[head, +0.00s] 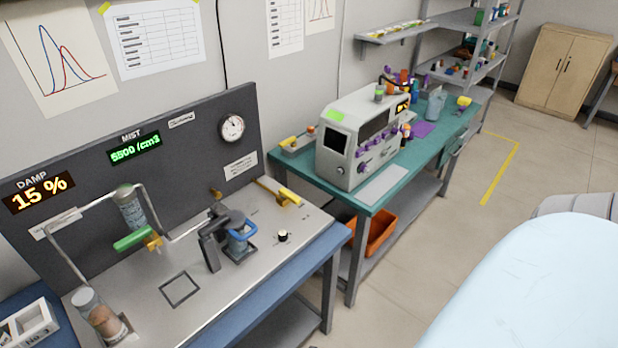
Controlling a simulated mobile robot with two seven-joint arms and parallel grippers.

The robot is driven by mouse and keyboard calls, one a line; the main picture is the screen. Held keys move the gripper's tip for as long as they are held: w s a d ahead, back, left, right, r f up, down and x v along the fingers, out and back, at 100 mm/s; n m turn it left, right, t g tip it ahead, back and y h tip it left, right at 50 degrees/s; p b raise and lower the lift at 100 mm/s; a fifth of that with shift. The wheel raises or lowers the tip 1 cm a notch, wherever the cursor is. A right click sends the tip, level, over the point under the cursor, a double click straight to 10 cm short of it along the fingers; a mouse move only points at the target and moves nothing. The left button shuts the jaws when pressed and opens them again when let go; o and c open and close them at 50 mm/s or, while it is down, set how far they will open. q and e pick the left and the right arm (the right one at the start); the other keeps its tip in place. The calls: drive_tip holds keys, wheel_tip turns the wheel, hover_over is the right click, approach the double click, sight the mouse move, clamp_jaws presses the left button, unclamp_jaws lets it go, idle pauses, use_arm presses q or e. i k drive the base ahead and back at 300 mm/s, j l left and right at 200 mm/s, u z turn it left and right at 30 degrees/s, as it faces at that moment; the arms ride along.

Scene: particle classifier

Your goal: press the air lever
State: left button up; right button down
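Two lever-like parts show on the steel bench top (225,290); I cannot read a label that tells which is the air lever. A yellow lever (280,191) lies low at the right rear of the bench, near the panel's right end. A green handle (133,238) sticks out to the left from a brass valve (154,242) under a clear cylinder (131,208). Neither of my grippers is in view, and nothing touches either part.
A dark grey stand (211,248) with a blue-handled cup (239,246) is mid-bench, beside a black knob (283,236). A jar of brown grains (98,315) is front left. A teal table (377,190) holds a white instrument (350,140).

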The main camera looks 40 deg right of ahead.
sight(284, 193)
drive_tip(key=i+l, duration=0.15)
drive_tip(key=l, duration=0.25)
drive_tip(key=i+l, duration=0.2)
drive_tip(key=l, duration=0.15)
drive_tip(key=i+l, duration=0.15)
drive_tip(key=l, duration=0.25)
drive_tip(key=z, duration=0.05)
